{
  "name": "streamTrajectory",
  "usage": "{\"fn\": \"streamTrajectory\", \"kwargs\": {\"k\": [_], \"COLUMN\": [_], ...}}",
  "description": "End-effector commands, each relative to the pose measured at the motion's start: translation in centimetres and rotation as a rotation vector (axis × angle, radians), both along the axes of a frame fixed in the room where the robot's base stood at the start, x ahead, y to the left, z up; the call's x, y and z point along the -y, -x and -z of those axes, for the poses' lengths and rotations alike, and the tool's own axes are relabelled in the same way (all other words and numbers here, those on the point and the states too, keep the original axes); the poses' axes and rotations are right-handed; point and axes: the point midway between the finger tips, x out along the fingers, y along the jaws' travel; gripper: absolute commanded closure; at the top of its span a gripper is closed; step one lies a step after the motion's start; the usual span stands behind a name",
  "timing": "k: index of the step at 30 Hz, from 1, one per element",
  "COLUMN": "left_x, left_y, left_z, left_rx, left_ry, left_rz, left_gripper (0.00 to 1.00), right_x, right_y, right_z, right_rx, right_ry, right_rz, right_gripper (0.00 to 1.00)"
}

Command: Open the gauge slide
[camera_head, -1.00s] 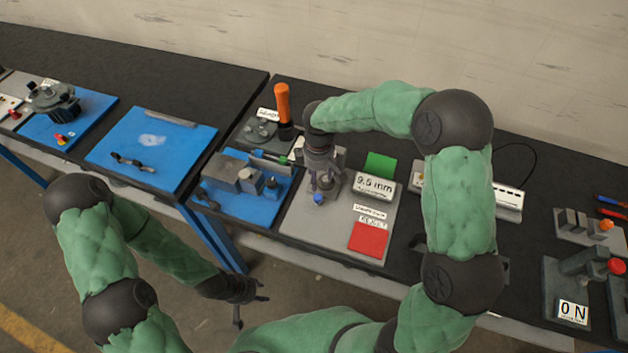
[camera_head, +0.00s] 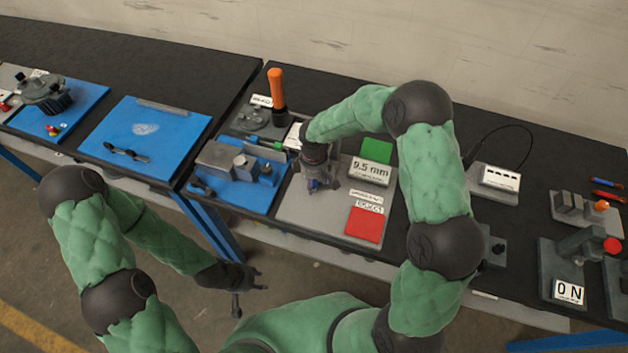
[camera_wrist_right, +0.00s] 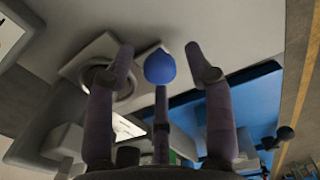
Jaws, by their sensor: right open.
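The gauge station is a grey plate (camera_head: 340,208) with a "9.5 mm" display (camera_head: 370,171). Its slide has a blue knob (camera_head: 313,184), largely covered by my right gripper in the head view. My right gripper (camera_head: 318,186) points down over the knob with fingers apart. In the right wrist view, the blue knob (camera_wrist_right: 160,68) lies between the open fingertips (camera_wrist_right: 160,60); I cannot tell whether they touch it. A round metal ring (camera_wrist_right: 98,80) sits beside one finger. My left gripper (camera_head: 245,288) hangs empty in front of the bench, fingers spread.
A red pad (camera_head: 364,225) and a green pad (camera_head: 377,150) lie on the gauge plate. A blue fixture tray (camera_head: 240,196) with grey blocks is close on its left. An orange-handled tool (camera_head: 277,88) stands behind. A force station reading "0 N" (camera_head: 569,291) is far right.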

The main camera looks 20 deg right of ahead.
Motion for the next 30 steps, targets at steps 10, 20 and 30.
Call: {"fn": "streamTrajectory", "kwargs": {"k": [10,20,30], "left_x": [0.0,0.0,0.0], "left_y": [0.0,0.0,0.0], "left_z": [0.0,0.4,2.0], "left_rx": [0.000,0.000,0.000], "left_ry": [0.000,0.000,0.000], "left_rz": [0.000,0.000,0.000], "left_gripper": [0.60,0.60,0.60], "right_x": [0.0,-1.0,-5.4], "right_y": [0.0,1.4,7.8], "right_z": [0.0,0.0,0.0], "right_rx": [0.000,0.001,0.001], "right_ry": [0.000,-0.001,0.000], "right_rz": [0.000,-0.003,-0.004], "right_gripper": [1.00,1.00,1.00]}}
